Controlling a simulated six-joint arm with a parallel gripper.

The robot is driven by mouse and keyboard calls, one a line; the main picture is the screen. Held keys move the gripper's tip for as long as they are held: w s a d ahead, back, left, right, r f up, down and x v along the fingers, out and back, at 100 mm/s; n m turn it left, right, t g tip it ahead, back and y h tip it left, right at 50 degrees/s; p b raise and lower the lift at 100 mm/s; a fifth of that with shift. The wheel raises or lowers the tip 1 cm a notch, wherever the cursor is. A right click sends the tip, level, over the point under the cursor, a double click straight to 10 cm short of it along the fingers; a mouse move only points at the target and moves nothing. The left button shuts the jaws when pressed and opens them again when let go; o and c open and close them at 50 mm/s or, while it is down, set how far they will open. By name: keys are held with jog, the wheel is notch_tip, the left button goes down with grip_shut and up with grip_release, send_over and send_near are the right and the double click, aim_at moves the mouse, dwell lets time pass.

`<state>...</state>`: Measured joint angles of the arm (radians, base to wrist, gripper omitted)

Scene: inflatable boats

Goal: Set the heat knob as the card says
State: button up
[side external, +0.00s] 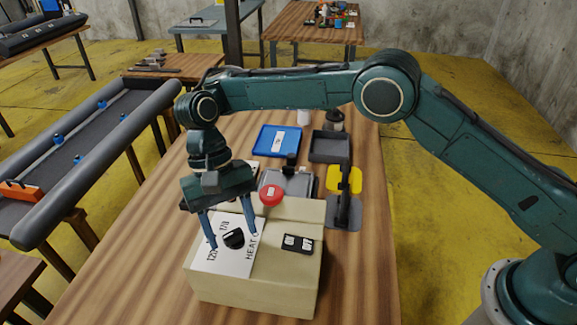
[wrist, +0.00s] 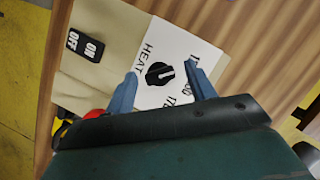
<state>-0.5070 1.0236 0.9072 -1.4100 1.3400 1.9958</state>
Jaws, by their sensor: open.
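The black heat knob (side external: 234,238) sits on a white panel (side external: 213,259) marked HEAT, on top of a beige box (side external: 255,294). In the wrist view the knob (wrist: 159,73) has a white pointer line aimed right, toward the partly hidden numbers on the panel. My gripper (side external: 231,241) points down with its blue fingers open on either side of the knob. In the wrist view the fingers (wrist: 161,85) stand apart from the knob. I cannot tell a card with a setting in either view.
A black ON/OFF switch (side external: 298,243) and a red button (side external: 271,195) are on or by the box. Behind stand a blue tray (side external: 277,140), a grey tray (side external: 330,146) and a yellow-and-black press (side external: 345,183). Wooden tabletop (side external: 365,270) is bare to the right.

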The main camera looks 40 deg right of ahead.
jog(key=shift+r+m, duration=0.1)
jog(key=shift+m, duration=0.2)
jog(key=shift+m+y, duration=0.3)
jog(key=shift+m, duration=0.3)
